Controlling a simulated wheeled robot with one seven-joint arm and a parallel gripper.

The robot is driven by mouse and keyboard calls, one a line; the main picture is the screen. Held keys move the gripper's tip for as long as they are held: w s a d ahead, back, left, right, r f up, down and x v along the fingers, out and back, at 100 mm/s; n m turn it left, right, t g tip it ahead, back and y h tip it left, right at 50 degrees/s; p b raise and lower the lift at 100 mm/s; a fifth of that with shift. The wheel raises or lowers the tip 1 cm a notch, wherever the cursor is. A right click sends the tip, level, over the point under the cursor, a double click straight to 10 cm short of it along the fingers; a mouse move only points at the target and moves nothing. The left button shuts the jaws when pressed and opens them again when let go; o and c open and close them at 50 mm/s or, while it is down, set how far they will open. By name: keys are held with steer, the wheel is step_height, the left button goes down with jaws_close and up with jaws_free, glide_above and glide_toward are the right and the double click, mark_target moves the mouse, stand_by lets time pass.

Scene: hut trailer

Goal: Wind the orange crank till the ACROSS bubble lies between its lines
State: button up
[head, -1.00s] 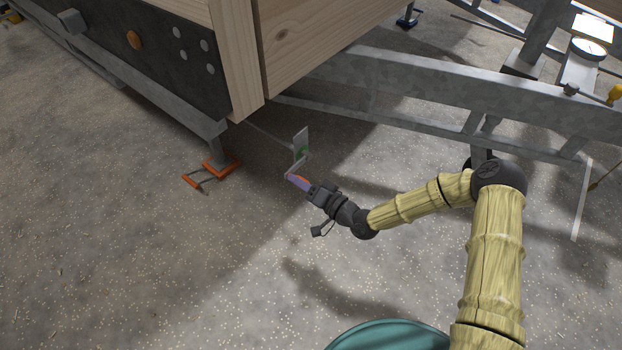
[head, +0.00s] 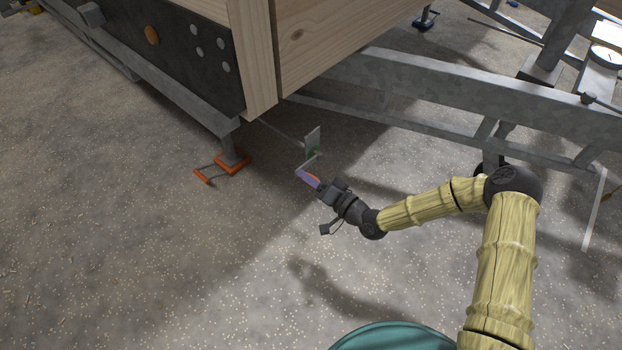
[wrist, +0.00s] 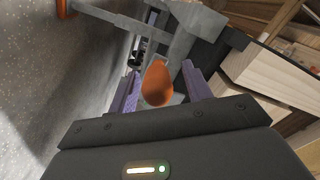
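The orange crank grip (wrist: 158,83) is in the middle of the wrist view, at the end of a grey metal crank arm (wrist: 180,48). My gripper (wrist: 160,80) has one purple finger on each side of the grip, with a narrow gap showing on both sides. In the head view my gripper (head: 306,176) is at the crank, low by the trailer's corner; a bit of orange shows beside the purple fingers. A pale round dial (head: 606,57) stands on a plate at the right edge, partly cut off. No bubble or lines can be read.
The wooden trailer corner (head: 262,60) overhangs near the crank. A grey drawbar beam (head: 450,90) runs behind my arm. The speckled floor (head: 150,270) in front is clear.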

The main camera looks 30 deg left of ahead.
steer(key=s+d+p, duration=0.3)
steer(key=d+p, duration=0.1)
steer(key=d, duration=1.3)
steer(key=shift+p, duration=0.35)
steer(key=shift+d, duration=0.1)
